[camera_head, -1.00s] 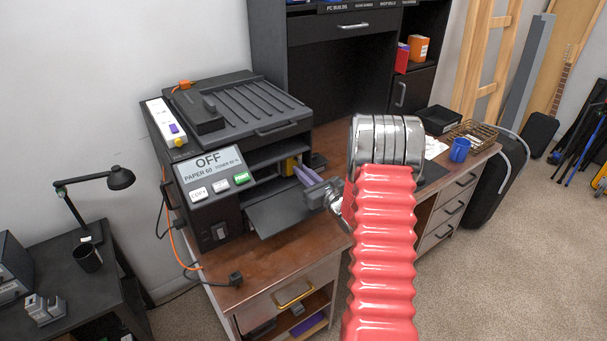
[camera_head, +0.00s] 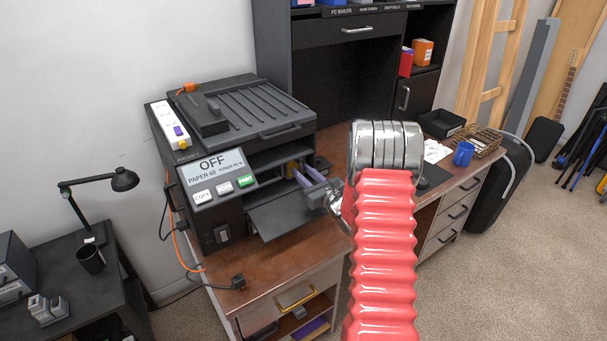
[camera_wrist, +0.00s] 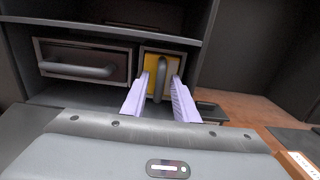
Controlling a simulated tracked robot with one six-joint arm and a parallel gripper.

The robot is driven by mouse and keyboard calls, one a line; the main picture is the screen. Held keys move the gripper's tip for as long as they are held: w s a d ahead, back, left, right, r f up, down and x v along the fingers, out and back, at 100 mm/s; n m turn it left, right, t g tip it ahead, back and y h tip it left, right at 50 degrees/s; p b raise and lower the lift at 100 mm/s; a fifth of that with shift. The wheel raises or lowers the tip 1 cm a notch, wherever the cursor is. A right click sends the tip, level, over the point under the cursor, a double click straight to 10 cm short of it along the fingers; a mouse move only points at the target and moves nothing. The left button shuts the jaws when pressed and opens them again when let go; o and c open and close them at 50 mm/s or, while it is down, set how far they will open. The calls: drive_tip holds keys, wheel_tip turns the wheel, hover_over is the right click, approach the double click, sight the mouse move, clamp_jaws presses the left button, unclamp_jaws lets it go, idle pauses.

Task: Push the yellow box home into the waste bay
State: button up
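The yellow box (camera_wrist: 152,66) sits in the right-hand bay of the printer, with a dark upright handle (camera_wrist: 160,80) on its front. In the head view my gripper (camera_head: 308,174) reaches into the right side of the printer. How deep the box sits is hard to tell.
A dark drawer with a handle (camera_wrist: 80,68) fills the bay left of the box. The printer (camera_head: 215,215) shows OFF on its panel. Its dark tray (camera_head: 285,218) juts out below my gripper.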

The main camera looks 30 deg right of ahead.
drive_tip(key=shift+o, duration=0.5)
drive_tip(key=shift+s+f, duration=0.1)
drive_tip(key=shift+s, duration=3.9)
drive_tip(key=shift+s, duration=0.1)
drive_tip(key=s, duration=1.3)
drive_tip(key=shift+s+d, duration=0.15)
drive_tip(key=shift+s, duration=0.2)
drive_tip(key=shift+f, duration=0.2)
